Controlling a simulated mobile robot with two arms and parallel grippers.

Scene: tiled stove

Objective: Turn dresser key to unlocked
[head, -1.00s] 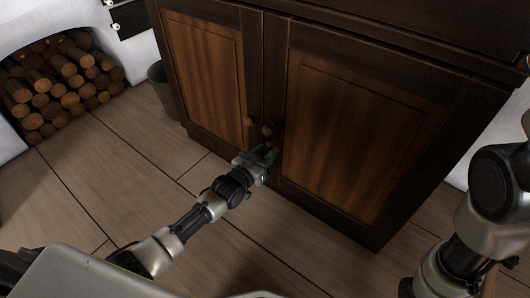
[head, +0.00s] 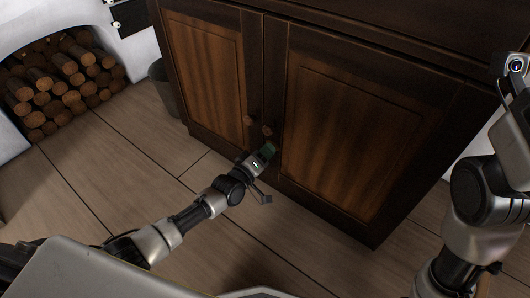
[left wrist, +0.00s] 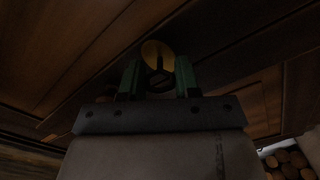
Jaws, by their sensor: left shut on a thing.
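The dresser (head: 320,135) is a dark wooden cabinet with two panelled doors. A round brass keyhole plate (left wrist: 153,49) with a dark vertical slot shows right behind the key. The key's exact angle is too dark to tell. My right arm shows at the right edge of the head view, but its fingertips do not.
A grey bin (head: 163,88) stands left of the dresser, and stacked logs (head: 60,80) fill a white niche. The wooden floor (head: 110,165) in front is clear.

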